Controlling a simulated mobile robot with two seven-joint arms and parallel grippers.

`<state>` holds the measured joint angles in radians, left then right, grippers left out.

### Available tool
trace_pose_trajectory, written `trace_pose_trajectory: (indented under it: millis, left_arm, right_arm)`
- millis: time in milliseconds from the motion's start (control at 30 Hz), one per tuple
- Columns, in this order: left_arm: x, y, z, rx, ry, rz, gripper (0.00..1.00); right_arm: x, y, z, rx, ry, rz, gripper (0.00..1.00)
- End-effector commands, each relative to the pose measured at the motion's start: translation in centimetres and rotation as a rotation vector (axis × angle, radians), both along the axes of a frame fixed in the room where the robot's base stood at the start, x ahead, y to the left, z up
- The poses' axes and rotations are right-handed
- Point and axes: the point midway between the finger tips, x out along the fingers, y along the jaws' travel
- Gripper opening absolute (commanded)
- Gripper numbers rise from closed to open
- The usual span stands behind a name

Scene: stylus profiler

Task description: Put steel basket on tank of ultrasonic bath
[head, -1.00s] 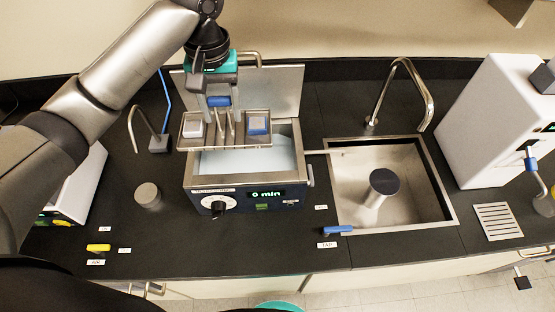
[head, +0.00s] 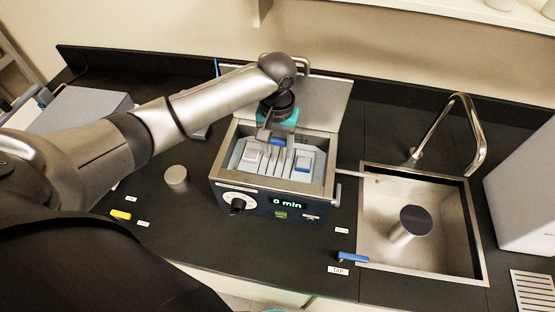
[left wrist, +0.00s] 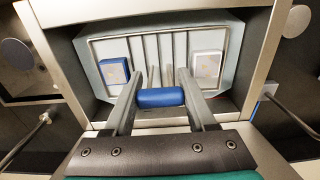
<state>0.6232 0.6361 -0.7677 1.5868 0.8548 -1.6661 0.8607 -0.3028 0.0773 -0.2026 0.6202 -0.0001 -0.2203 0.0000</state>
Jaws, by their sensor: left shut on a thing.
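The steel basket (head: 277,168) sits low inside the tank (head: 334,160) of the ultrasonic bath (head: 265,203), within its rim; I cannot tell if it touches the bottom. It carries a white block (head: 252,154) and a white-and-blue block (head: 303,162), with upright dividers between them. My left gripper (head: 276,138) is at the back of the basket, shut on its blue handle (left wrist: 160,97). In the left wrist view the basket (left wrist: 160,31) lies level between the tank walls. My right gripper is not in view.
The bath's open lid (head: 325,105) stands up behind the tank. A sink (head: 395,262) with a curved tap (head: 478,140) is on the right. A grey cylinder (head: 176,177) stands on the black bench at left. The bench in front of the bath is mostly clear.

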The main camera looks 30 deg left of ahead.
Motion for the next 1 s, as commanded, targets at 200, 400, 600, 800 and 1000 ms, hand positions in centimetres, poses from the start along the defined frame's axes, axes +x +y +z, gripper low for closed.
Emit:
trace_pose_trajectory:
  millis: [200, 400, 600, 800, 1000]
  left_arm:
    - [0.0, 0.0, -2.1, -0.001, 0.001, 0.0, 0.0]
    - [0.0, 0.0, -4.9, 0.0, 0.001, 0.001, 0.0]
    - [0.0, 0.0, -5.3, -0.001, -0.001, 0.0, 0.0]
    - [0.0, 0.0, -5.4, -0.001, 0.0, 0.0, 0.0]
    - [0.0, 0.0, -5.5, -0.001, 0.0, -0.001, 0.74]
  right_arm:
    - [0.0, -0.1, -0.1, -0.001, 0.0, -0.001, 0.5]
    - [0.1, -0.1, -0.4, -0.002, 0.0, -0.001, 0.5]
    - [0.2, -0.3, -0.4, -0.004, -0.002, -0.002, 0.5]
    - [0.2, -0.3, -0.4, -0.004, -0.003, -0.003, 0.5]
    - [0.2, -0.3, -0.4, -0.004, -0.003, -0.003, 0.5]
